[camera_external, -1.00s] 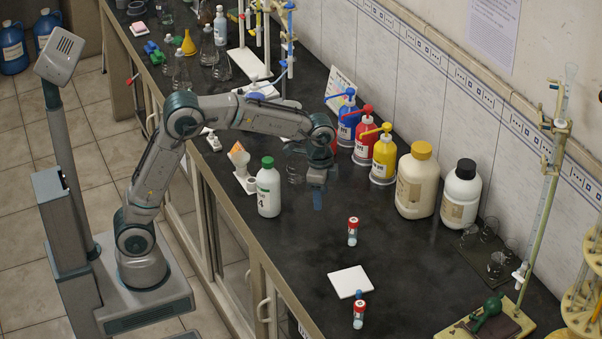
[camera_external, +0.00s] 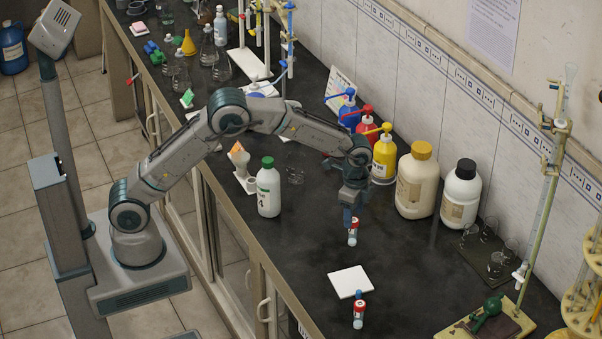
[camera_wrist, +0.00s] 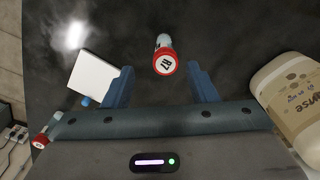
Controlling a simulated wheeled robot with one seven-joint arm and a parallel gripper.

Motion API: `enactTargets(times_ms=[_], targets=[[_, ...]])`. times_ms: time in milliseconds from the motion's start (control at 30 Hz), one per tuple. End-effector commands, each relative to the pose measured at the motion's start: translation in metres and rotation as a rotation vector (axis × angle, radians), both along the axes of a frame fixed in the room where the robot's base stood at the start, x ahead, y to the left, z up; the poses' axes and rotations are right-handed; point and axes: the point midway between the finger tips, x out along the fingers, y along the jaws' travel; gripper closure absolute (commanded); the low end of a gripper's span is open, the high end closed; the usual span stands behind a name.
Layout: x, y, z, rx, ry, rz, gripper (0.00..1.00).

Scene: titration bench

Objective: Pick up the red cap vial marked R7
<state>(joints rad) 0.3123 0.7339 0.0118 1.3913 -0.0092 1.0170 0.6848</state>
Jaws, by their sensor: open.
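The red cap vial marked R7 (camera_wrist: 164,62) stands upright on the dark bench in the wrist view, its cap top facing the camera. It lies between and a little beyond the fingertips. In the external view the same vial (camera_external: 352,236) is just below the fingers, its upper part partly hidden by them. My gripper (camera_external: 351,215) points down over it. In the wrist view my gripper (camera_wrist: 161,82) is open with the blue fingers apart on either side.
A second red-capped vial (camera_external: 359,312) stands nearer the front, beside a white square tile (camera_external: 349,282) and a small blue item (camera_wrist: 86,101). A cream bottle with a yellow cap (camera_external: 414,187) stands to the right, close in the wrist view. A white bottle with a green cap (camera_external: 268,190) stands left.

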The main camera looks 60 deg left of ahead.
Motion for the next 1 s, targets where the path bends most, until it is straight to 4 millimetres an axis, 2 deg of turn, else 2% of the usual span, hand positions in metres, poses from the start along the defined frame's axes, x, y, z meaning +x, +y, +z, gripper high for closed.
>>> enactTargets(times_ms=[167,500,767,933,1000], targets=[[0.001,0.002,-0.011,0.001,0.002,0.0,0.48],[0.004,0.005,-0.053,0.0,0.001,0.001,0.48],[0.005,0.005,-0.057,0.0,-0.001,0.001,0.48],[0.005,0.005,-0.057,0.0,-0.001,0.001,0.92],[0.005,0.005,-0.057,0.0,-0.001,0.001,0.96]])
